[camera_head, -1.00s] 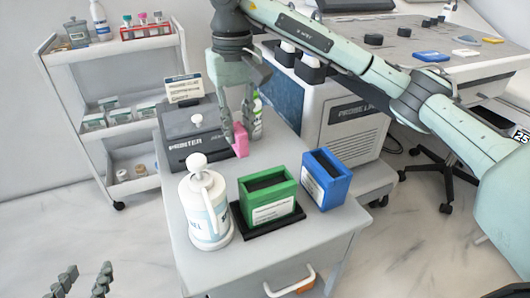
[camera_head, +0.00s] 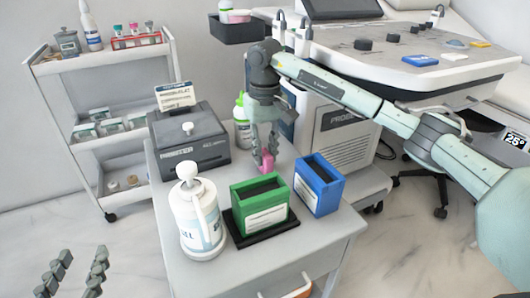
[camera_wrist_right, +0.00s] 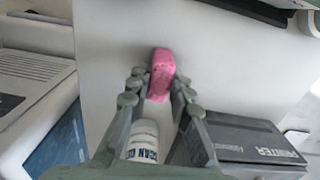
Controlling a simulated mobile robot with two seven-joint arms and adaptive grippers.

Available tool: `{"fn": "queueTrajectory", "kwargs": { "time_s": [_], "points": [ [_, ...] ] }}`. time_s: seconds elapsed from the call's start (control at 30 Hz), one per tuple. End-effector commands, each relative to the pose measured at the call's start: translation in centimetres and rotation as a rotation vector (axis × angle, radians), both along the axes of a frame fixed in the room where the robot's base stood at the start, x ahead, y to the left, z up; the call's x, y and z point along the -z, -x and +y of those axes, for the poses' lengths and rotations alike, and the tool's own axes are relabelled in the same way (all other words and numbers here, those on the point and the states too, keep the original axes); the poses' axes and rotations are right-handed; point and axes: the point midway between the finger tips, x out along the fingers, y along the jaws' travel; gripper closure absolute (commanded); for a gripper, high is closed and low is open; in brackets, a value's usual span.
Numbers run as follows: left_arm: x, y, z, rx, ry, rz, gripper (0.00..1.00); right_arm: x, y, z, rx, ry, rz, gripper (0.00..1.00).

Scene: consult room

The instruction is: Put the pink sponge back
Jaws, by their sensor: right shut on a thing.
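The pink sponge (camera_head: 267,160) is held between the fingertips of my right gripper (camera_head: 265,164), just behind the green box on the grey cart. In the right wrist view the sponge (camera_wrist_right: 161,75) is upright between the two fingers of the right gripper (camera_wrist_right: 157,87). The cart top lies beyond it. I cannot tell whether the sponge touches the cart. My left gripper (camera_head: 74,275) shows only its fingers at the bottom left; they are apart and empty.
The green box (camera_head: 264,216) on a black base, blue box (camera_head: 319,187), white pump bottle (camera_head: 197,221), printer (camera_head: 188,140) and green-capped bottle (camera_head: 242,128) crowd the cart top (camera_head: 232,270). A black tray (camera_head: 236,30) is at the back. A shelf trolley (camera_head: 101,54) stands left.

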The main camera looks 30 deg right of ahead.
Motion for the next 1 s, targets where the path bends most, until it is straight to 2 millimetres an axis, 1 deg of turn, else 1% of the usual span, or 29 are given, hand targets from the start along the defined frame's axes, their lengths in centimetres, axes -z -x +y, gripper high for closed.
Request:
{"fn": "queueTrajectory", "kwargs": {
  "time_s": [0.27, 0.53, 0.57, 0.7, 1.0],
  "points": [
    [-0.1, 0.0, -0.3, 0.005, 0.006, -0.003, 0.6, 0.0, -0.1, 0.0, 0.0, -0.001, -0.002, 0.99],
    [-1.0, -0.1, -0.7, 0.011, 0.022, -0.041, 0.6, 0.2, -0.1, 0.0, 0.0, -0.001, -0.003, 0.99],
    [-1.1, -0.1, -0.7, 0.012, 0.024, -0.045, 0.6, 0.1, -0.1, 0.0, 0.0, -0.001, -0.002, 0.78],
    [-1.2, -0.2, -0.7, 0.012, 0.024, -0.047, 0.6, 0.1, -0.1, 0.0, 0.0, -0.001, -0.002, 0.6],
    [-1.1, -0.1, -0.7, 0.012, 0.023, -0.044, 0.6, 0.1, -0.1, 0.0, 0.0, -0.001, -0.002, 0.59]
  ]
}}
